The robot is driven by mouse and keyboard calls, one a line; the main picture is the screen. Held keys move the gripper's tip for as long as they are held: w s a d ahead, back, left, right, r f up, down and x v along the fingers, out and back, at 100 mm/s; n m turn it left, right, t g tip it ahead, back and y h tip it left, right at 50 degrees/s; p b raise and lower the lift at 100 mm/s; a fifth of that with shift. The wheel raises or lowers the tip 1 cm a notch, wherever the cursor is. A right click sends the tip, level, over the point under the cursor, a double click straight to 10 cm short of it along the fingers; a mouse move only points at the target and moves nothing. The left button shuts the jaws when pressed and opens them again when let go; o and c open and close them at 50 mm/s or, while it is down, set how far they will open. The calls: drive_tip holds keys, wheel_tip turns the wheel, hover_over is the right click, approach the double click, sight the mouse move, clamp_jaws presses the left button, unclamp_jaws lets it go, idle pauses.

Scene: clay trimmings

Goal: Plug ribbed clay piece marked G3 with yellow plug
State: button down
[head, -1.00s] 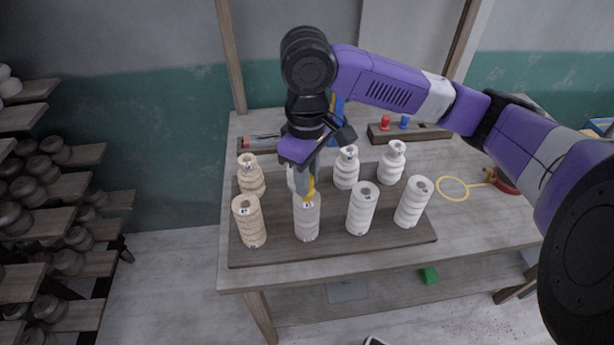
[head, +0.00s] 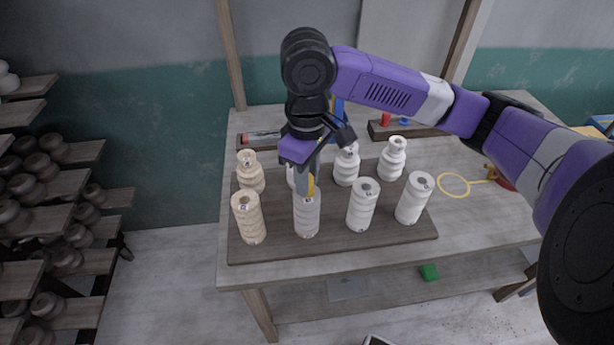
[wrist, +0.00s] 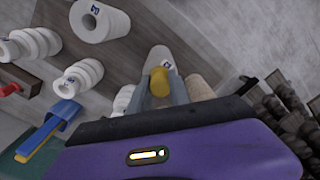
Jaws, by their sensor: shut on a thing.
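My gripper (head: 308,187) is shut on the yellow plug (head: 311,184), which also shows between the fingers in the wrist view (wrist: 159,82).
A tan ribbed piece (head: 248,219) stands close on the left and a white one (head: 362,206) on the right. More pieces stand behind on the dark board (head: 330,249). A rack (head: 415,131) with red and blue plugs and a yellow ring (head: 453,185) lie farther right.

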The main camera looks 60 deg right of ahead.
drive_tip(key=shift+f, duration=0.25)
drive_tip(key=c, duration=1.1)
unclamp_jaws()
drive_tip(key=shift+r+b, duration=0.3)
drive_tip(key=shift+r, duration=3.65)
